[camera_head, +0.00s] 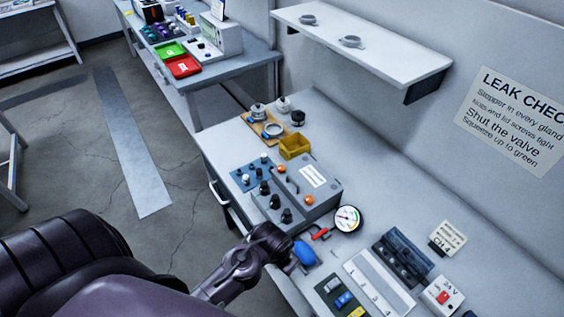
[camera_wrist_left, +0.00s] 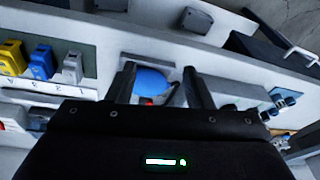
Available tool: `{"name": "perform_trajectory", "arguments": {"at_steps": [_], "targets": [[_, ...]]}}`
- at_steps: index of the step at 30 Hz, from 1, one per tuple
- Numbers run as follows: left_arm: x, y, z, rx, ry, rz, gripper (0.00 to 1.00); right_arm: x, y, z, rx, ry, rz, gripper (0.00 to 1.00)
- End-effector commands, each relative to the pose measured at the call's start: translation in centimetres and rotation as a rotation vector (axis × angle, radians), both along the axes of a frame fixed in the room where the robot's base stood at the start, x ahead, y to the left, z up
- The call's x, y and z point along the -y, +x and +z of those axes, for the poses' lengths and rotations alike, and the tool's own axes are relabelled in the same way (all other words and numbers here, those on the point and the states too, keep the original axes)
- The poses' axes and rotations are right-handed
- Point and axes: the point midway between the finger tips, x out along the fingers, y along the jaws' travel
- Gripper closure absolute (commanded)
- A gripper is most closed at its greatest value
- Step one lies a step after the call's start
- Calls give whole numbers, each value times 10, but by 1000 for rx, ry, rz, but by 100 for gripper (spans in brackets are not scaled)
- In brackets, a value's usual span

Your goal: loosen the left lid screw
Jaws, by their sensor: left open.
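A grey box (camera_head: 310,207) with several black knobs along its front sits on the bench, right of centre in the head view. Two orange knobs, the upper one (camera_head: 281,168) and the lower one (camera_head: 281,198), show on its top; I cannot tell for sure which is the left lid screw. My left gripper (camera_head: 293,257) is below the box, beside a blue squeeze bulb (camera_head: 304,253). In the left wrist view the open fingers (camera_wrist_left: 158,70) stand either side of the bulb (camera_wrist_left: 152,81); contact is unclear. My right gripper is not in view.
A pressure gauge (camera_head: 347,218) and a red handle (camera_head: 320,234) are close to the bulb. A yellow bin (camera_head: 295,146) stands behind the box. A black rack (camera_head: 402,258) and a white strip (camera_head: 378,285) lie to the right. A shelf (camera_head: 365,45) overhangs the back.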

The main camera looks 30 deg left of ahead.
Motion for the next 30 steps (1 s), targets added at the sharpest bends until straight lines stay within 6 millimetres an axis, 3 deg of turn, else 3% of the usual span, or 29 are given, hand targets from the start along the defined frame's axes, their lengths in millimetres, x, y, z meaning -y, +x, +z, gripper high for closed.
{"name": "perform_trajectory", "arguments": {"at_steps": [1, 3, 7, 17, 27, 30], "targets": [[-6, 9, 27, 10, 11, 2, 53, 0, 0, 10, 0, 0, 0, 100], [-16, 22, 50, 9, 31, 2, 53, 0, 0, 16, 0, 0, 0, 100], [-33, 42, 68, -4, 63, 4, 53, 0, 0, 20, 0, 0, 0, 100], [-81, 105, 77, -57, 115, 22, 53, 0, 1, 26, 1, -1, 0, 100], [-154, 212, 81, -169, 87, 52, 53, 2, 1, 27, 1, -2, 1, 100], [-166, 236, 88, -201, 49, 48, 53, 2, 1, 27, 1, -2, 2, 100]]}}
